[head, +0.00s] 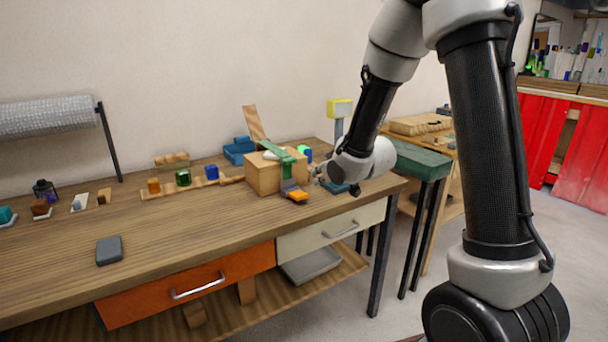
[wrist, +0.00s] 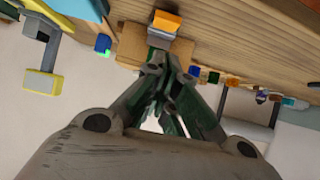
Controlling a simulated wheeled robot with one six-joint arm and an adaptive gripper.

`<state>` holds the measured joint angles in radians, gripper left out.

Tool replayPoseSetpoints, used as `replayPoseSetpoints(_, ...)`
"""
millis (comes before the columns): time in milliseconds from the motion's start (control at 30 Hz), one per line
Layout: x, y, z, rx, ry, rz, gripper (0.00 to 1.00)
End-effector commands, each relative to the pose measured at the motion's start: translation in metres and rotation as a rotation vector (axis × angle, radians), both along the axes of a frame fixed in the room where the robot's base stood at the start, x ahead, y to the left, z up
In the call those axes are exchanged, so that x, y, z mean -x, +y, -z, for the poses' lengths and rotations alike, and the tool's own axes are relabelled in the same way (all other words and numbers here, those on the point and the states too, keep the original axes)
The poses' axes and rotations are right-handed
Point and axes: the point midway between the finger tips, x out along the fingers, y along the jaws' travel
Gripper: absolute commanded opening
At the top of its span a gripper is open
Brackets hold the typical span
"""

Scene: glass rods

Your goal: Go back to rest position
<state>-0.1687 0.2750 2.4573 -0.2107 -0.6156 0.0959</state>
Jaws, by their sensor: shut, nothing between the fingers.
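My gripper (wrist: 165,75) is shut and empty in the wrist view, its dark green and grey fingers meeting in the middle. In the head view, my arm reaches down from the upper right, and its wrist is over the right end of the workbench (head: 150,238). I cannot tell whether the fingers touch anything.
Small coloured blocks stand in a row on the bench, with a blue one (head: 211,172) nearest the wooden block. A grey flat box (head: 109,250) lies near the front edge. A yellow-topped post (head: 340,108) rises behind my wrist. A green-topped stand (head: 420,160) is to the right.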

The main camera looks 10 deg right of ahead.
Motion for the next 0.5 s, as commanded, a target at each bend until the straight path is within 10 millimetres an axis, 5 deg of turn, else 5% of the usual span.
replayPoseSetpoints(167, 0.029, -0.016, 0.037, 0.075, 0.182, 0.019, 0.0)
replayPoseSetpoints(300, 0.085, -0.041, 0.068, 0.169, 0.447, 0.057, 0.0)
replayPoseSetpoints(500, 0.185, -0.082, 0.028, 0.236, 0.739, 0.139, 0.0)
